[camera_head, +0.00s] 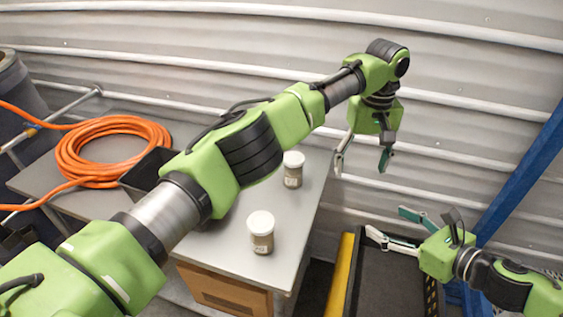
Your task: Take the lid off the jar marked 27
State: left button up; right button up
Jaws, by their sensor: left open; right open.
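Two jars with white lids stand upright on the grey table (225,258). The nearer jar (261,240) is near the table's front right, with its lid (261,222) on. The farther jar (293,176) is near the right edge, with its lid (294,159) on. Each has a pale label, but the numbers are too small to read. My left gripper (362,168) is open and empty, pointing down to the right of the farther jar, beyond the table's edge. My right gripper (384,224) is open and empty, right of the table above the dark bed.
A coil of orange hose (75,160) lies on the table's left. A black bin (145,172) is partly hidden behind my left arm. A yellow rail (340,278) edges a dark bed (385,285) at right. A blue post (520,175) stands right. A ribbed wall closes the back.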

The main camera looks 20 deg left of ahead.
aim_at(292, 178)
jog(key=i+j, duration=0.2)
jog(key=j, duration=0.15)
jog(key=i+j, duration=0.2)
jog(key=j, duration=0.15)
jog(key=i+j, duration=0.25)
jog(key=j, duration=0.15)
